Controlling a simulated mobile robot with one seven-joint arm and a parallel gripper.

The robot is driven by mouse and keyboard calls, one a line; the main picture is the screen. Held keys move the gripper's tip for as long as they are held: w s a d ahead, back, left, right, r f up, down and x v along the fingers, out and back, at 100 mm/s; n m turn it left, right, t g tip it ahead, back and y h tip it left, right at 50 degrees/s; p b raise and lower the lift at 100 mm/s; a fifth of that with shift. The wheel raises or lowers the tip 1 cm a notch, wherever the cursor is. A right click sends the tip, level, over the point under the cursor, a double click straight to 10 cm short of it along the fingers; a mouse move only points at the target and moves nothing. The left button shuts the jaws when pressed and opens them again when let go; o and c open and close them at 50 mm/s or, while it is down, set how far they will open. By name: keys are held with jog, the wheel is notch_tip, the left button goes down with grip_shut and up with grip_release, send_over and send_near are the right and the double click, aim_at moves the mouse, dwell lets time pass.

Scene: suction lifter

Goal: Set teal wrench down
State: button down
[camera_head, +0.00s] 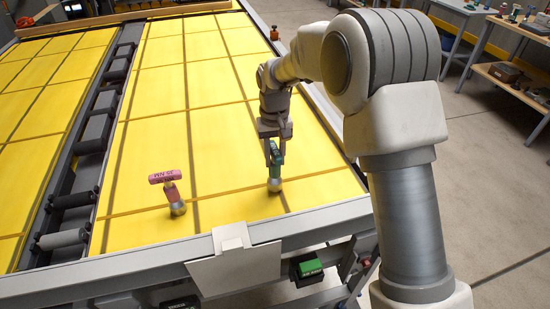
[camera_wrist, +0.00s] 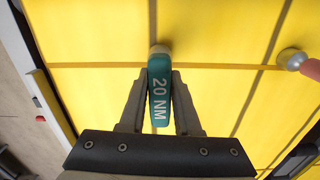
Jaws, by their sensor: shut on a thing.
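The teal wrench (camera_wrist: 159,95), marked "20 NM", stands between the fingers of my gripper (camera_wrist: 158,105) in the wrist view. In the head view the teal wrench (camera_head: 277,154) is upright, with its round metallic end (camera_head: 274,185) low over the yellow panel surface (camera_head: 235,170). I cannot tell for sure whether that end touches the panel. My gripper (camera_head: 274,150) is shut on the wrench's upper part from above. A pink wrench (camera_head: 170,186) with a T-shaped top stands on the panel to the left; its end shows at the right edge in the wrist view (camera_wrist: 310,69).
A grey frame rail (camera_head: 130,268) with a pale bracket (camera_head: 233,262) runs along the near edge. A roller strip (camera_head: 90,150) divides the yellow panels at left. Benches with small items (camera_head: 515,85) stand at the right. The panel between the two wrenches is clear.

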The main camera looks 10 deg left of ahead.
jog(key=shift+f, duration=0.65)
jog(key=c, duration=0.6)
grip_release()
notch_tip(320, 180, up, 12)
jog(key=shift+w+r+b, duration=0.15)
jog(key=shift+r+b, duration=0.05)
jog(key=shift+b, duration=0.1)
